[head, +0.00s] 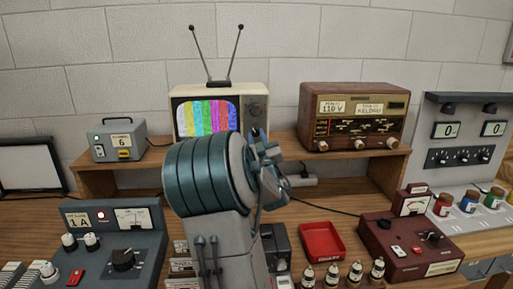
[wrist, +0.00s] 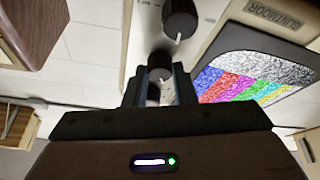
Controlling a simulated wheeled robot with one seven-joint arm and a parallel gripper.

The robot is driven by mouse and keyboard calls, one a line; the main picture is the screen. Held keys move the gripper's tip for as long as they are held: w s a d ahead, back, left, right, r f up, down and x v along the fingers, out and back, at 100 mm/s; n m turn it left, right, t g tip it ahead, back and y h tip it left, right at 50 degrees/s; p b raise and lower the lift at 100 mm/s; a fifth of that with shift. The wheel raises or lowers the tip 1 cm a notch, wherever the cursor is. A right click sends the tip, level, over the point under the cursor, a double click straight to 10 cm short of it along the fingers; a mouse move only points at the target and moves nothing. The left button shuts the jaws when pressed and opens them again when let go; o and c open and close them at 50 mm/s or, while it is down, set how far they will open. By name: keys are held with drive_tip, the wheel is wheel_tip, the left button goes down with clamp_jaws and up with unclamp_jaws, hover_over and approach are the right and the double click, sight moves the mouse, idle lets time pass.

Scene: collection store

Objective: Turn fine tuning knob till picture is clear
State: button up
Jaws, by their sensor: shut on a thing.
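The television (head: 255,94) stands on the wooden shelf, with two antennas on top. Its screen (head: 207,115) shows coloured vertical bars in the head view. In the wrist view, where the set appears inverted, the screen (wrist: 240,86) has coloured bars with a band of grey speckled noise beside them. My gripper (wrist: 160,84) is shut on a small dark knob (wrist: 160,62) on the front panel. A larger black knob (wrist: 180,18) with a white pointer sits beside it, apart from my fingers. In the head view my arm hides the set's lower front and most of the grasp.
Below are a grey control unit (head: 110,245), a red tray (head: 321,241) and a maroon meter unit (head: 408,245). Some shelf is bare between television and radio.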

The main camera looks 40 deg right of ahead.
drive_tip(key=shift+f+n+y+b, duration=0.1)
drive_tip(key=shift+n+y+b, duration=0.5)
drive_tip(key=shift+n+b, duration=0.5)
drive_tip(key=shift+n, duration=0.3)
drive_tip(key=o, duration=1)
drive_tip(key=b+v, duration=0.3)
drive_tip(key=v, duration=1)
drive_tip(key=shift+s, duration=0.35)
